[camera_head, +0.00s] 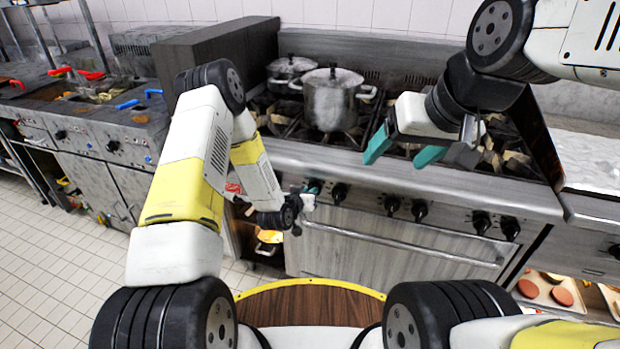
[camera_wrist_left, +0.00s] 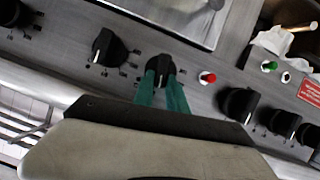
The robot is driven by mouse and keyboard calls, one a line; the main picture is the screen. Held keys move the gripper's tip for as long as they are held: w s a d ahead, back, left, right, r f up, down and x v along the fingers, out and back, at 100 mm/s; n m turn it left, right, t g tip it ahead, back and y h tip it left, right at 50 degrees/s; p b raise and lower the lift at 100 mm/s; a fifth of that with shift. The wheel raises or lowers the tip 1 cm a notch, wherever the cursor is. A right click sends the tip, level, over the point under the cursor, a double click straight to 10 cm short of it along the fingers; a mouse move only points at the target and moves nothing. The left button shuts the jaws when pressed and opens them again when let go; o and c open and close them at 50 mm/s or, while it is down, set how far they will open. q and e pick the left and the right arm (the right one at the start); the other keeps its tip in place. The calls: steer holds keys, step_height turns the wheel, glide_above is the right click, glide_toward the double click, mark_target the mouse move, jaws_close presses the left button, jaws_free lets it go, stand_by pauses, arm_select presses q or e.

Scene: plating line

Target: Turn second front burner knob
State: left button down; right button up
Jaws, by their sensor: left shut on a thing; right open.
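My left gripper (camera_head: 313,187) is at the stove's front control panel, at the left end of the visible row of black knobs. In the left wrist view its teal fingers (camera_wrist_left: 162,90) are shut on a black burner knob (camera_wrist_left: 160,66), one on each side. In that view another black knob (camera_wrist_left: 108,47) sits just to the left, apart from the fingers. In the head view the held knob is largely hidden by the gripper; a neighbouring knob (camera_head: 340,192) shows to its right. My right gripper (camera_head: 404,152) is open and empty over the stove's front edge.
A lidded steel pot (camera_head: 331,100) stands on the stove, with another pot (camera_head: 289,73) behind to its left. The oven handle (camera_head: 400,243) runs below the knobs. In the wrist view, a red button (camera_wrist_left: 208,77) and a green button (camera_wrist_left: 269,66) sit right of the fingers.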

arm_select(q)
steer(key=shift+w+a+f+n+h, duration=0.15)
steer(key=shift+a+n+h, duration=0.15)
steer(key=shift+n+h, duration=0.7)
steer(key=shift+w+a+f+n+h, duration=0.25)
steer(key=shift+n+h, duration=0.35)
steer(key=shift+n, duration=0.7)
steer(key=shift+s+r, duration=0.1)
steer(key=shift+s, duration=0.1)
steer(key=c, duration=1.3)
jaws_free()
steer(key=shift+c, duration=0.2)
steer(key=v, duration=0.8)
steer(key=shift+w, duration=0.15)
